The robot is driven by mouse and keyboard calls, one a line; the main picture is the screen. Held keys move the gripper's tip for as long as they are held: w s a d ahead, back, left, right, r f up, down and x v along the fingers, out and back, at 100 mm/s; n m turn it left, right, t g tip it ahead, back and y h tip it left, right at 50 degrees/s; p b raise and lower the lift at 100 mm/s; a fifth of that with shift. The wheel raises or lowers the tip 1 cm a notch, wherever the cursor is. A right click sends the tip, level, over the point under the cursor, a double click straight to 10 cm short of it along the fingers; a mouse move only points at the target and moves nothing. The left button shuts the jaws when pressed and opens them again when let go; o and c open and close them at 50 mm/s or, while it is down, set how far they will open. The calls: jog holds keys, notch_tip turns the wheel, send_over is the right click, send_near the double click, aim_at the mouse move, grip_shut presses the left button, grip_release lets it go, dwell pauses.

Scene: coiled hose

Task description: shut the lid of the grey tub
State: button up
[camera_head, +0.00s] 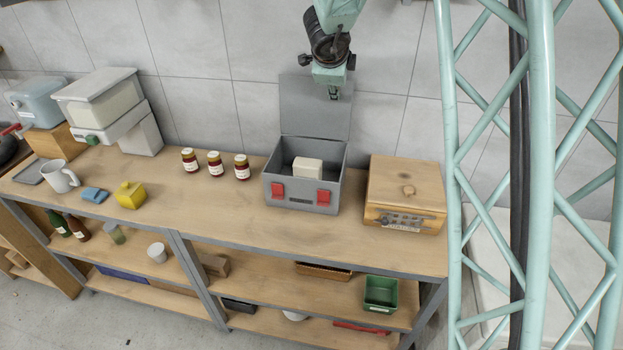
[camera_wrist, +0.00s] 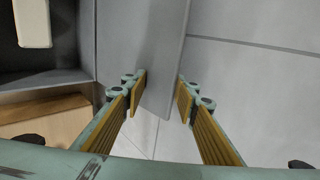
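The grey tub (camera_head: 300,206) stands on the workbench with two red latches on its front. Its lid (camera_head: 305,110) stands upright at the back, open. A cream block (camera_head: 307,168) sits inside the tub and also shows in the wrist view (camera_wrist: 33,22). My gripper (camera_head: 333,94) is near the lid's upper right part. In the wrist view my gripper (camera_wrist: 161,92) is open, with one finger on each side of the lid's edge (camera_wrist: 164,60). A gap seems to show beside the fingers; contact is not clear.
A wooden box (camera_head: 405,185) with a knob stands close to the tub's right. Further left are a yellow object (camera_head: 130,196), a mug (camera_head: 61,176) and stacked bins (camera_head: 105,105). A tiled wall is behind.

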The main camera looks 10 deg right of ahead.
jog(key=shift+s+f, duration=0.25)
jog(key=shift+f, duration=0.05)
jog(key=s+b, duration=0.1)
jog(key=s+a, duration=0.1)
jog(key=shift+s+a+f+b, duration=0.2)
jog(key=shift+s+f+b, duration=0.15)
jog(key=shift+b, duration=0.05)
dwell(0.8)
jog(key=shift+s+a, duration=0.15)
jog(key=shift+s, duration=0.2)
jog(key=shift+s+a+f+b, duration=0.2)
jog(key=shift+s+a+b, duration=0.15)
jog(key=shift+s, duration=0.35)
jog(key=shift+s+a+f+b, duration=0.25)
jog(key=shift+s+b, duration=0.2)
jog(key=shift+s, duration=0.25)
jog(key=shift+s+a+f+b, duration=0.15)
jog(key=shift+s+a+b, duration=0.25)
jog(key=shift+s, duration=0.5)
jog(key=shift+s+a+f+b, duration=0.2)
jog(key=shift+s+a+b, duration=0.1)
jog(key=shift+s, duration=0.35)
jog(key=shift+s+a+f+b, duration=0.15)
jog(key=shift+s+a+b, duration=0.1)
jog(key=shift+s, duration=0.35)
jog(key=shift+r, duration=0.15)
